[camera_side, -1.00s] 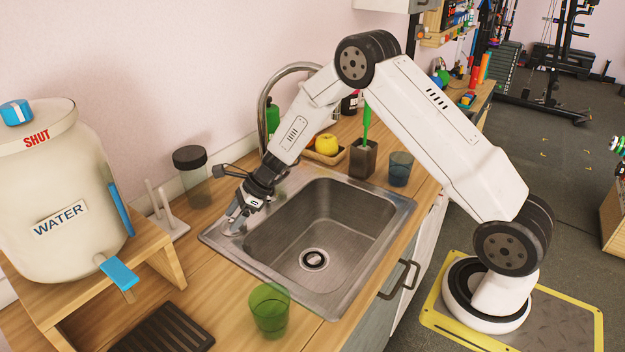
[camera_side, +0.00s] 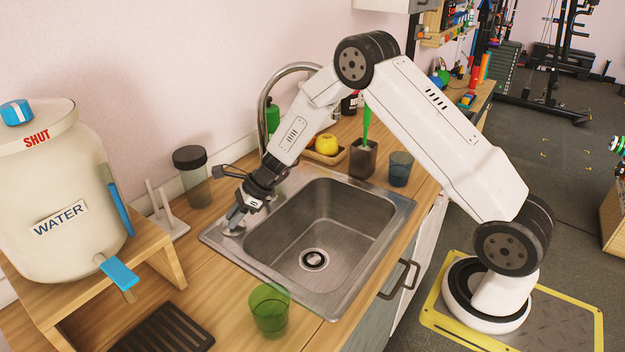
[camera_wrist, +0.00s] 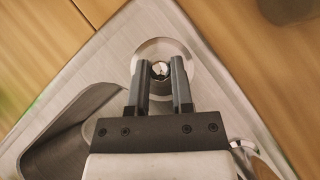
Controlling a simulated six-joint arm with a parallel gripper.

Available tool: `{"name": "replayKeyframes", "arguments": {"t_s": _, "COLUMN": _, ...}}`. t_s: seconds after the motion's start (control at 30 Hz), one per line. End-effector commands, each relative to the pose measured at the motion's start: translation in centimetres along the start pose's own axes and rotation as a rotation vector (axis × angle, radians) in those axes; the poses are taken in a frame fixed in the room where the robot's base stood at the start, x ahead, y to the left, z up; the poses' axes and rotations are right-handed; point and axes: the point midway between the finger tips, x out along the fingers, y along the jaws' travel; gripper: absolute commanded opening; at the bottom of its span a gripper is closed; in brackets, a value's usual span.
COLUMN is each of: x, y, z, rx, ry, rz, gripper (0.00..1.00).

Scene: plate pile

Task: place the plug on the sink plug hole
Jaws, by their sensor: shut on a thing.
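The plug (camera_wrist: 165,47) is a pale metallic disc with a small knob, lying on the sink's corner rim in the wrist view. In the side view it is mostly hidden by my gripper (camera_side: 235,222), at the rim's left corner. My gripper's two dark fingers (camera_wrist: 160,72) are shut on the plug's knob from both sides.
A curved faucet (camera_side: 263,105) rises behind the sink. A green cup (camera_side: 269,312) stands near the front left rim. A lidded jar (camera_side: 192,178) and a white peg stand (camera_side: 168,222) are left of my gripper. The basin is empty.

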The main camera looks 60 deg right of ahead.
Motion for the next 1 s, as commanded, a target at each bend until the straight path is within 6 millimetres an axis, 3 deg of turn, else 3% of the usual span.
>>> {"name": "replayKeyframes", "arguments": {"t_s": 0.47, "x": -1.4, "y": 0.0, "z": 1.3, "rx": -0.002, "ry": -0.002, "rz": -0.001, "gripper": 0.00}}
{"name": "replayKeyframes", "arguments": {"t_s": 0.67, "x": -3.4, "y": 0.6, "z": 2.4, "rx": 0.000, "ry": -0.003, "rz": 0.001, "gripper": 0.00}}
{"name": "replayKeyframes", "arguments": {"t_s": 1.0, "x": -7.7, "y": 3.3, "z": 3.6, "rx": -0.002, "ry": -0.003, "rz": -0.001, "gripper": 0.00}}
